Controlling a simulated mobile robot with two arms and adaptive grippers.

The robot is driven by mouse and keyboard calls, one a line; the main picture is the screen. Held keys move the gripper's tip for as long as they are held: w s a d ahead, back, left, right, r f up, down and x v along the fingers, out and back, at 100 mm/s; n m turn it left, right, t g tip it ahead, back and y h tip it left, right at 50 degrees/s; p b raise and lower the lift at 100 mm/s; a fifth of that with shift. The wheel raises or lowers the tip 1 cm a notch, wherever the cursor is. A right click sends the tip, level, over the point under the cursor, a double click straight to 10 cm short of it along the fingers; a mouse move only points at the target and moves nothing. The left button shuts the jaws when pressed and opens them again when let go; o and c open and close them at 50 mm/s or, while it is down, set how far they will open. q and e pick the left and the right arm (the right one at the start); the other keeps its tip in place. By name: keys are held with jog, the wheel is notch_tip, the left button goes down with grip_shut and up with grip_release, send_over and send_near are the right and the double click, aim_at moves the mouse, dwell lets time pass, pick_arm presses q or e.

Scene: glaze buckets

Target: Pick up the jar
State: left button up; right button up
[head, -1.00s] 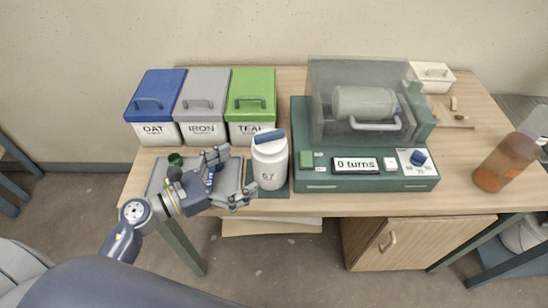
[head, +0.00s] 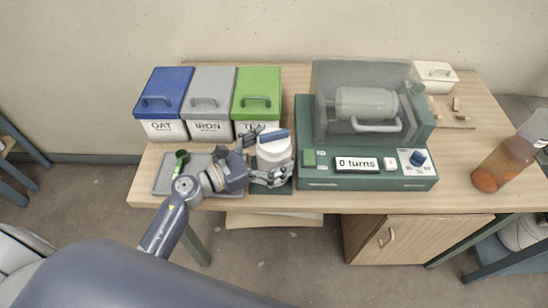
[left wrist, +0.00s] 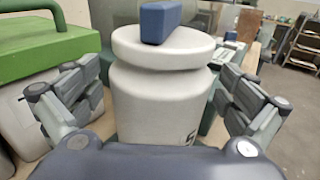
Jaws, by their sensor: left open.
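The white jar (head: 274,150) with a blue bar handle on its lid stands upright on a dark green mat (head: 272,188) at the table's front. In the left wrist view the jar (left wrist: 160,100) fills the middle, with the blue handle on top. My left gripper (head: 264,158) is open around the jar, one finger on each side. In the left wrist view both fingers stand apart from the jar's sides, and it is not gripped. My right gripper is not in view.
Lidded bins in blue (head: 163,92), grey (head: 208,92) and green (head: 257,93) stand behind. The green machine (head: 310,170) with a clear cover is close on the jar's right. A grey tray (head: 165,180) with a green scoop (head: 181,158) lies left.

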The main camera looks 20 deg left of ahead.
aim_at(274, 143)
pick_arm(q)
jog(key=c, duration=1.5)
jog(key=shift+w+r, duration=0.1)
jog(key=shift+r, duration=0.05)
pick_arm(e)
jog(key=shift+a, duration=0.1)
pick_arm(q)
jog(key=shift+r, duration=0.15)
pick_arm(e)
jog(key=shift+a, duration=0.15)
pick_arm(q)
jog(key=shift+r, duration=0.2)
notch_tip(274, 143, up, 2)
jog(key=shift+r, duration=0.1)
jog(key=s+a+r+b, duration=0.1)
jog(key=s+a+b, duration=0.15)
jog(key=s, duration=0.45)
jog(key=s+a+r+b, duration=0.1)
jog(key=s+a+b, duration=0.15)
jog(key=s, duration=0.55)
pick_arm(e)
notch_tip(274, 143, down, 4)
pick_arm(q)
notch_tip(274, 143, up, 6)
jog(key=p, duration=0.5)
jog(key=shift+a+p, duration=0.25)
jog(key=shift+p, duration=0.05)
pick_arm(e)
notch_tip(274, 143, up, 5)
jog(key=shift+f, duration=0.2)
